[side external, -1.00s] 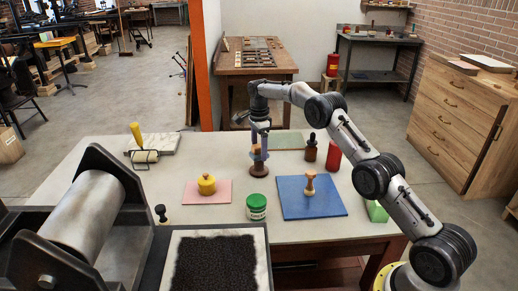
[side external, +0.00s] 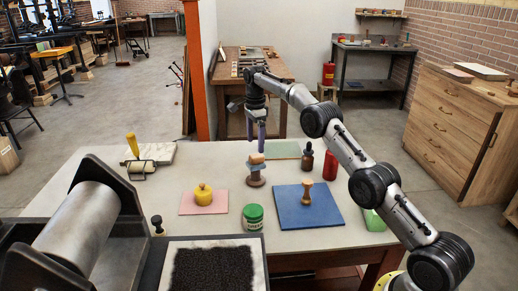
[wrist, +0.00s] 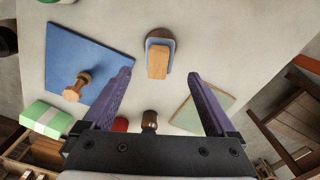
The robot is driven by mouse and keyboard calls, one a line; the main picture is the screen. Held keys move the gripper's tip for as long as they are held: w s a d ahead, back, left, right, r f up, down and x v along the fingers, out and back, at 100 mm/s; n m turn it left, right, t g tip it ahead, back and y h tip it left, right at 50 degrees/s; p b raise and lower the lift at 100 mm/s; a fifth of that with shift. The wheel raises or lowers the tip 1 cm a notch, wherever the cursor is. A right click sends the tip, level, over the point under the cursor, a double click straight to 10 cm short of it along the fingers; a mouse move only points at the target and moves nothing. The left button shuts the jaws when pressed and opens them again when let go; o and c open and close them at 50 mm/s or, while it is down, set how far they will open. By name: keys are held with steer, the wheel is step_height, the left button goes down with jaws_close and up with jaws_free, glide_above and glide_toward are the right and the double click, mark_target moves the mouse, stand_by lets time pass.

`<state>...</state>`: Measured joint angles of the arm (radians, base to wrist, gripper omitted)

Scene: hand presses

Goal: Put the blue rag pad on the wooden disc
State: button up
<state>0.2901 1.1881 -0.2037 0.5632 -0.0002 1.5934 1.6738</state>
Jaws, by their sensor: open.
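The blue rag pad (side external: 256,169), with a tan wooden block on top, rests on the dark brown wooden disc (side external: 256,182) near the back middle of the table. In the wrist view, the pad's tan block (wrist: 157,64) hides most of its blue cloth, and the brown disc (wrist: 160,34) shows around it. My gripper (side external: 256,146) is above the pad. In the wrist view its purple fingers (wrist: 161,74) are spread wide, with nothing between the tips touching the pad.
A blue board (side external: 325,214) with a wooden stamp (side external: 307,191) lies right of the disc. A green-lidded jar (side external: 253,216), a brown bottle (side external: 308,160), a red cylinder (side external: 331,166) and a pink sheet (side external: 190,207) with a yellow knob (side external: 203,193) surround it. A roller press stands front left.

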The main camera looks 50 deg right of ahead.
steer(key=s+a+r+n+t, duration=0.1)
steer(key=s+a+r+n, duration=0.2)
steer(key=r, duration=0.4)
steer(key=s+a+r+n+t, duration=0.1)
steer(key=s+a+r+n, duration=0.25)
steer(key=r, duration=0.35)
steer(key=s+a+r+n+t, duration=0.1)
steer(key=s+a+r+n, duration=0.15)
steer(key=s, duration=0.35)
steer(key=s+a+r+n, duration=0.2)
steer(key=s+a+r, duration=0.1)
steer(key=s, duration=0.3)
steer(key=s+a+f+n+t, duration=0.1)
steer(key=s+a+f+n, duration=0.1)
steer(key=s, duration=0.6)
steer(key=s+a+f+n, duration=0.2)
steer(key=s+n, duration=0.3)
steer(key=s, duration=0.4)
steer(key=s+a+f+n+t, duration=0.1)
steer(key=s+f+n, duration=0.3)
steer(key=s, duration=0.4)
steer(key=shift+s+a+f+t, duration=0.3)
steer(key=shift+a, duration=0.25)
